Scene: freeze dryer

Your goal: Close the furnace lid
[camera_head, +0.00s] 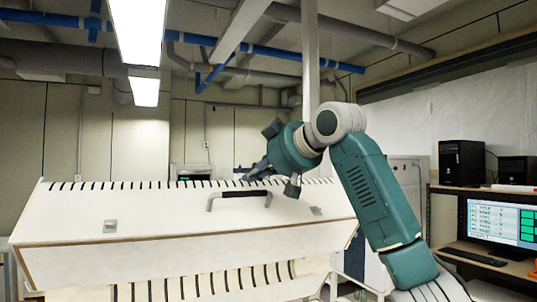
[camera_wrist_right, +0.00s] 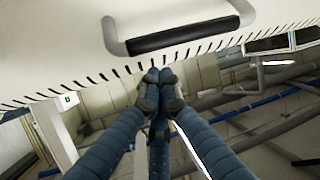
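The furnace lid (camera_head: 180,225) is a long white panel with a row of dark slots along its top edge. It is raised, with a gap between it and the slotted lower body (camera_head: 200,285). A handle (camera_head: 240,193) with a black grip is on its face. In the right wrist view the handle (camera_wrist_right: 185,36) crosses the top. My right gripper (camera_head: 258,172) is behind the lid's top edge, near the handle. In the wrist view its fingers (camera_wrist_right: 160,78) are drawn together, with nothing seen between them, apart from the handle. My left gripper is not in view.
At the right, a desk holds a monitor (camera_head: 495,222), a keyboard (camera_head: 472,257) and a black computer case (camera_head: 461,163) on a shelf. A grey cabinet (camera_head: 408,180) stands behind my right arm. Pipes and lamps run along the ceiling.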

